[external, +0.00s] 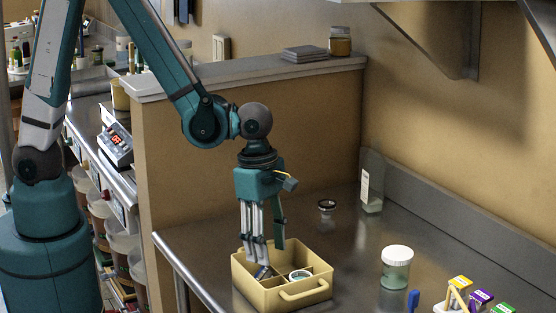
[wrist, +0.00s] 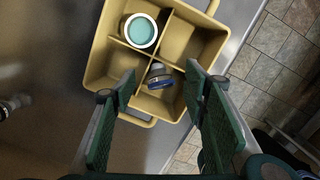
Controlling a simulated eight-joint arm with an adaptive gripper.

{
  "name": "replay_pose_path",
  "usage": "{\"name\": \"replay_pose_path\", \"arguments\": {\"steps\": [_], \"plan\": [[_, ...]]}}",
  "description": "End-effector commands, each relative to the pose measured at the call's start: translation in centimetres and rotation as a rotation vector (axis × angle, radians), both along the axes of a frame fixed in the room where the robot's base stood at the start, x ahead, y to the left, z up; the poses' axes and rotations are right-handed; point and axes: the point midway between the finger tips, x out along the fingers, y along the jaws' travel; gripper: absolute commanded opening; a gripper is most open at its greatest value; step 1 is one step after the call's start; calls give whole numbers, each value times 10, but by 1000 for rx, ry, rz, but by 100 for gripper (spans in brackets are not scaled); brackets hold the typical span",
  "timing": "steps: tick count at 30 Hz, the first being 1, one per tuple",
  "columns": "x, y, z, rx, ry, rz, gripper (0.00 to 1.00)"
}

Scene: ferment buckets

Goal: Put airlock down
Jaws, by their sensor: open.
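A small clear-grey piece with a blue band (wrist: 160,76), which looks like the airlock, lies in one compartment of the tan divided caddy (wrist: 200,44). In the external view it shows only partly (external: 264,272) inside the caddy (external: 262,293). My gripper (external: 265,248) points down over the caddy, with its fingers at about rim height. In the wrist view my gripper (wrist: 162,84) is open, with one finger on each side of the piece and gaps between. Neither finger visibly touches it.
A white ring with a teal centre (wrist: 139,31) sits in another compartment; the others look empty. A white-lidded jar (external: 397,268), a dark ring (external: 327,206), a clear bottle (external: 372,182) and several coloured boxes (external: 481,298) stand on the steel counter. A tan half wall (external: 190,150) rises behind.

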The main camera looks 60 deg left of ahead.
Motion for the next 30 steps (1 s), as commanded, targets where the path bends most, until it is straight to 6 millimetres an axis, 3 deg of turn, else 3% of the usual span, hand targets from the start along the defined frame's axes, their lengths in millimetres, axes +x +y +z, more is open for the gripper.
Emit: {"name": "replay_pose_path", "arguments": {"steps": [30], "plan": [[-5, 10, 95, 0, 0, 0, 44]]}}
